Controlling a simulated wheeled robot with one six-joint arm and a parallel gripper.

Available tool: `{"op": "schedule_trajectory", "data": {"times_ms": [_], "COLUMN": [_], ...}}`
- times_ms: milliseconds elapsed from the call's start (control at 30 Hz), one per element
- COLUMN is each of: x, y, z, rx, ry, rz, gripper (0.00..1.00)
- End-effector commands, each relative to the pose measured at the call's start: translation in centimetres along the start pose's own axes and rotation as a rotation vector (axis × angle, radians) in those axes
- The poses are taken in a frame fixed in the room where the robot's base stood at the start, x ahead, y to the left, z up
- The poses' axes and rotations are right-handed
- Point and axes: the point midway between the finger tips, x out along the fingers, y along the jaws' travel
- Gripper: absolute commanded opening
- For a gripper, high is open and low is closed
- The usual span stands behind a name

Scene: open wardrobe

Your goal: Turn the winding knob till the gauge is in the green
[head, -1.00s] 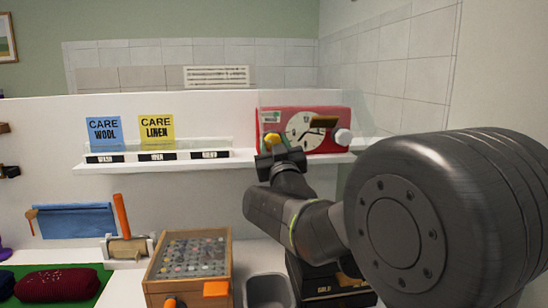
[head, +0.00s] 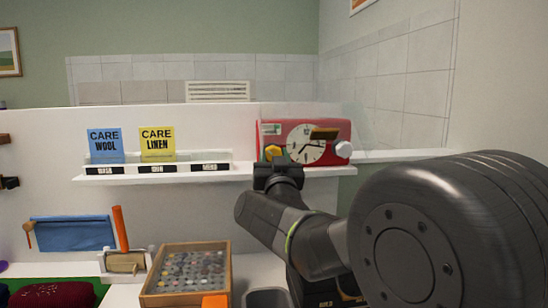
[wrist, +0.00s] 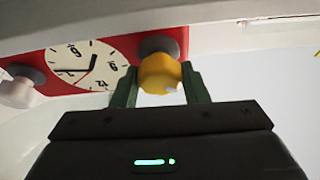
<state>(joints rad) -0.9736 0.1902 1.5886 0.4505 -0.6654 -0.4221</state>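A red box with a white clock face (head: 306,144) stands on the white shelf. A yellow knob (head: 273,151) is on its left front, and it shows close up in the wrist view (wrist: 160,74). My gripper (head: 277,163) is in front of the knob. In the wrist view its green fingers (wrist: 160,82) lie on either side of the knob and appear to press on it. A small pale panel with some green (head: 270,128) is above the knob; it is too small to read. A white knob (head: 344,149) is on the box's right side.
Blue (head: 105,145) and yellow (head: 157,143) care cards stand on the shelf (head: 150,179) to the left. Below are a wooden case of small round pieces (head: 190,268), an orange-handled tool (head: 121,228) and a blue cloth (head: 72,233). The shelf underside is close to my gripper.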

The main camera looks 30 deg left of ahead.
Motion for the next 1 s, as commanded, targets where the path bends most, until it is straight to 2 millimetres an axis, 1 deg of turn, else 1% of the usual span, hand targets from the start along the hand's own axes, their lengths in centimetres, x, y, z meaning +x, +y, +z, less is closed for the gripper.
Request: {"op": "schedule_trajectory", "data": {"times_ms": [33,100,367,467,567,667,900,1000], "x": [0.0,0.0,-0.1,-0.6,-1.8,-3.8,-9.3,-11.2], "y": [0.0,0.0,0.0,0.0,-0.1,0.0,-0.1,-0.1], "z": [0.1,0.1,0.0,0.0,0.0,0.0,0.0,0.0], "rx": [0.000,0.000,-0.001,0.000,0.001,0.001,0.001,0.001], "ry": [-0.001,-0.001,0.000,0.001,0.000,0.001,0.001,0.000], "rz": [0.000,0.000,0.000,-0.001,-0.002,-0.002,-0.003,-0.003], "gripper": [0.51,0.61,0.61,0.61,0.61,0.61,0.61,0.61]}}
